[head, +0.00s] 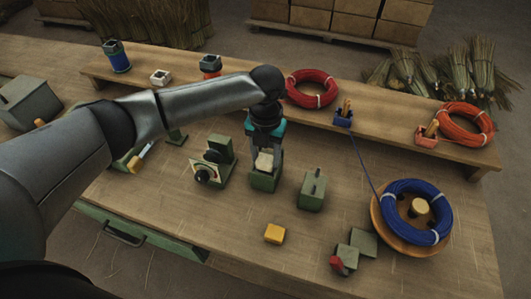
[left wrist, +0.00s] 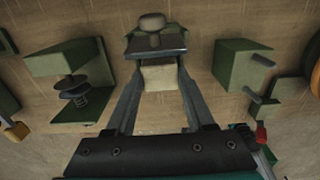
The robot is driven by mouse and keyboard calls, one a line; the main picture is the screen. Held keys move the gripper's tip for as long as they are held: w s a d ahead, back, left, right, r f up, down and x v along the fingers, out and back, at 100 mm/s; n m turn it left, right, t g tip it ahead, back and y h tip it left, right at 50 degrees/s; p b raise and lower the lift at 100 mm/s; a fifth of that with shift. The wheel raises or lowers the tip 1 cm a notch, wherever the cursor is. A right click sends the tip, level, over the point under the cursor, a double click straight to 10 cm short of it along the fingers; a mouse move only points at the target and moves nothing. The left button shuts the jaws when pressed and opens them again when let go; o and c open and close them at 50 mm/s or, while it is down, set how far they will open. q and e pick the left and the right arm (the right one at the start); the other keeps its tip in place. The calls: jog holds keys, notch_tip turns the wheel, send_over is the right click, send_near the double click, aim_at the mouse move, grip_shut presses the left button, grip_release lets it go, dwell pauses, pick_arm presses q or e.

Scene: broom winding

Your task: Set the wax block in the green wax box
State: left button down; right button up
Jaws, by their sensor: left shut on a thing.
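My left gripper (head: 264,150) points down at mid-table and is shut on a pale cream block, which I take to be the wax block (head: 264,161). The block also shows between the fingers in the left wrist view (left wrist: 161,78). The small green box (head: 263,183) is directly below the fingers in the head view. The block appears at or just inside the box's open top; whether it touches the floor inside is hidden. My right gripper is not in view.
A yellow block (head: 275,233) lies in front. A blue coil (head: 416,212) on a round wooden stand is at right. A raised shelf (head: 380,136) runs behind.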

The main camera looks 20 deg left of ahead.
aim_at(266, 159)
pick_arm(q)
jog(key=shift+p, duration=0.35)
dwell(0.7)
jog(key=shift+f+b, duration=0.4)
jog(key=shift+f, duration=0.2)
dwell(0.4)
jog(key=c, duration=0.5)
grip_release()
jog(key=shift+c, duration=0.2)
notch_tip(266, 159, up, 11)
jog(key=p, duration=1.1)
